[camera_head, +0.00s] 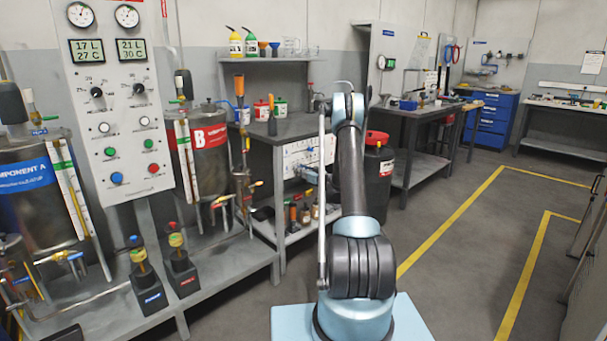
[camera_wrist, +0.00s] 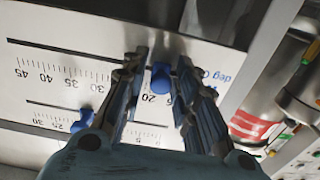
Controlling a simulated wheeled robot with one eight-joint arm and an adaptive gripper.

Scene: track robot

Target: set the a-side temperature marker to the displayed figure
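In the wrist view a white scale board (camera_wrist: 60,85) carries two slots with printed scales. A blue marker (camera_wrist: 160,78) sits on the upper scale, marked "deg C", close to the 20. A second blue marker (camera_wrist: 82,119) sits on the lower scale, to the left. My gripper (camera_wrist: 162,62) is open over the board, one finger on each side of the upper marker with small gaps. The fingers hide part of both scales. In the head view the left display (camera_head: 88,50) reads 17 L and 27 C; the right display (camera_head: 131,49) reads 21 L and 30 C. My gripper does not show clearly there.
Tank A with a blue label (camera_head: 28,173) and tank B with a red label (camera_head: 208,135) stand at the left. A workbench (camera_head: 290,124) with tools stands beyond my arm. A dark canister (camera_head: 378,180) stands beside it. The floor at the right is clear.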

